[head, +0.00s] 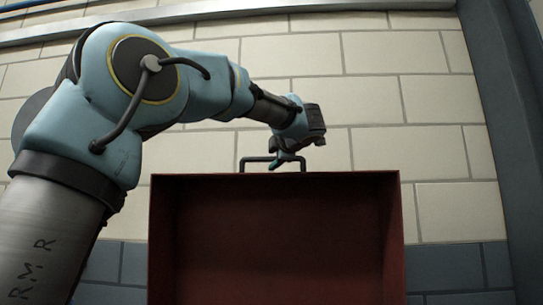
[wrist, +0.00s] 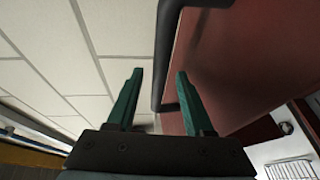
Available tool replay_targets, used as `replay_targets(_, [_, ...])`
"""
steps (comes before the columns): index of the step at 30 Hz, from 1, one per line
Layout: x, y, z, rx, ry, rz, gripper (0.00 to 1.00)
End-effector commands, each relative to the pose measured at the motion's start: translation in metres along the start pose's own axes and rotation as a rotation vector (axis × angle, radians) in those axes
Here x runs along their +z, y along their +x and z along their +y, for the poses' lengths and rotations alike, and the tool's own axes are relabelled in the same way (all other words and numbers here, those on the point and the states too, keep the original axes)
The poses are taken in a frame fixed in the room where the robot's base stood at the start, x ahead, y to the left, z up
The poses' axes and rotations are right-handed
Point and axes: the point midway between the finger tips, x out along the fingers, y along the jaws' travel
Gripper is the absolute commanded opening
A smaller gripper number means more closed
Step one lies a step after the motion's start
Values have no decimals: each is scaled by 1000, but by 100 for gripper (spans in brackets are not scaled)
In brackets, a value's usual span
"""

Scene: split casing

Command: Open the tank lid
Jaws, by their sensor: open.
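The dark red tank lid (head: 280,245) stands raised in the head view, its hollow inner side with a rim facing the camera. A dark bar handle (head: 256,158) sticks up from its top edge. My gripper (head: 288,162) is at the right part of this handle. In the wrist view the green fingers of my gripper (wrist: 158,85) are apart, with the handle (wrist: 162,50) showing between them and running up beyond their tips. I cannot tell whether a finger touches it. The red lid (wrist: 240,60) fills the right of that view. The tank body is not clearly seen.
A pale block wall (head: 380,80) stands behind the lid, with a dark grey-blue post (head: 510,130) at the right. In the wrist view a white surface with a grating (wrist: 290,168) shows at the lower right.

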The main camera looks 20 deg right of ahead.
Motion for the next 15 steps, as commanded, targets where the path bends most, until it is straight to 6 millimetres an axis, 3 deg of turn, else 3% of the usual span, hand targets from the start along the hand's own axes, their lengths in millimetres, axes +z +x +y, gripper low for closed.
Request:
replay_targets(6, [0,17,0,-1,-1,0,52])
replay_targets(15, [0,18,0,0,-1,0,51])
